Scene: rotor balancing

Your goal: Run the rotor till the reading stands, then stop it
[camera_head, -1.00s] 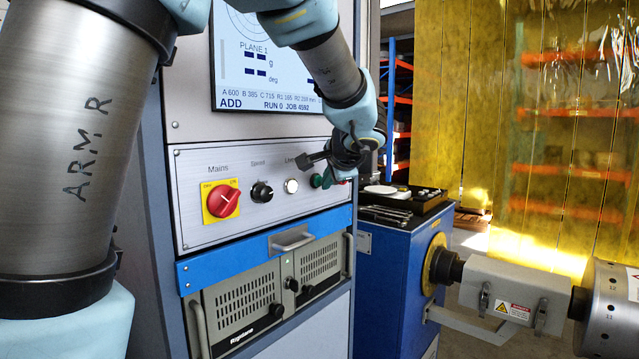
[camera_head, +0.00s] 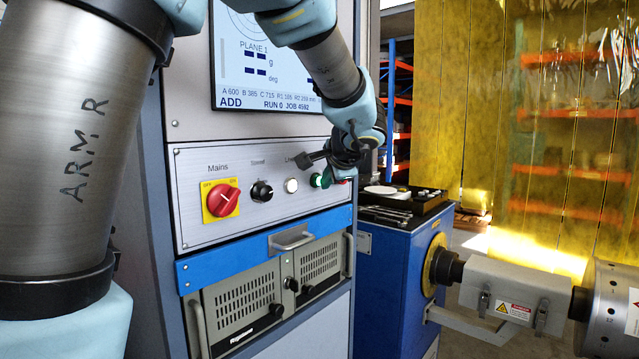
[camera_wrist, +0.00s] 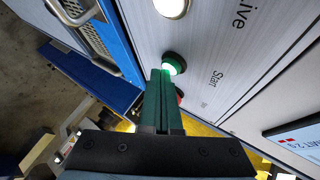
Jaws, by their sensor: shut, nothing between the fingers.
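My gripper (camera_head: 322,168) is shut and empty at the right end of the control panel. In the wrist view its closed fingertips (camera_wrist: 164,78) are at the green Start button (camera_wrist: 176,60), which glows; I cannot tell whether they touch it. The lit green button also shows in the head view (camera_head: 317,181). A red button (camera_wrist: 180,98) sits just beyond it, mostly hidden by the fingers. The grey rotor (camera_head: 606,300), with numbered holes, is at the right edge, partly out of frame. The screen (camera_head: 268,62) shows dark bars beside g and deg, and "RUN 0".
The red Mains switch (camera_head: 222,199), black Speed knob (camera_head: 262,191) and white Live lamp (camera_head: 291,185) are left of the buttons. A blue cabinet (camera_head: 385,270) with a tool tray stands right, before a yellow curtain (camera_head: 480,110).

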